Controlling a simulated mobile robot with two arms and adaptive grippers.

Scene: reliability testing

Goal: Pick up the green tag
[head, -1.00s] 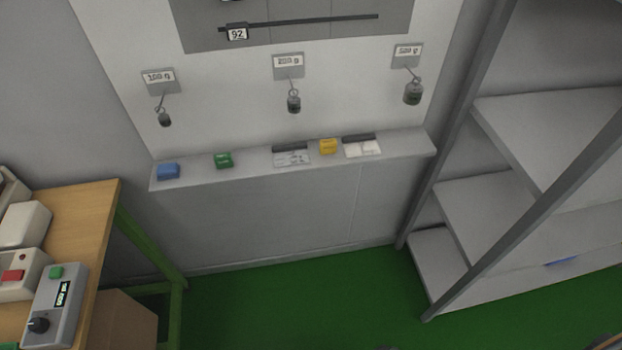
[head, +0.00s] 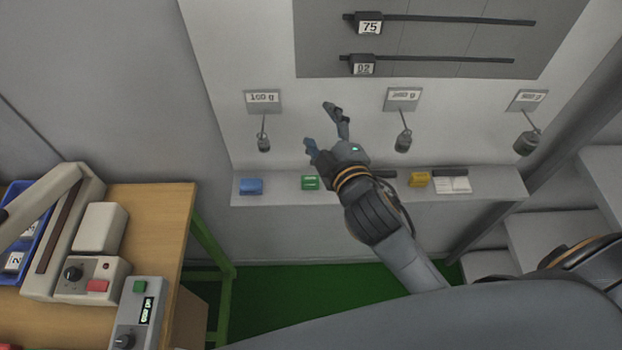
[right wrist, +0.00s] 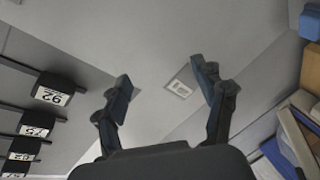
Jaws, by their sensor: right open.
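The green tag (head: 311,182) is a small block lying on the pale grey wall ledge (head: 280,196) in the head view, between the blue tag (head: 251,186) and the yellow tag (head: 419,179). My right gripper (head: 318,124) is open and empty, above the green tag in the picture and in front of the wall board. In the right wrist view its two fingers (right wrist: 160,75) stand apart with the wall and a small label plate (right wrist: 180,88) beyond; I cannot make out the green tag there. My left gripper is not in view.
Weights hang under labelled plates, such as the 100 g weight (head: 263,143). White cards (head: 452,185) lie on the ledge right of the yellow tag. A wooden bench (head: 165,225) with devices stands left; grey shelves (head: 590,235) stand right.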

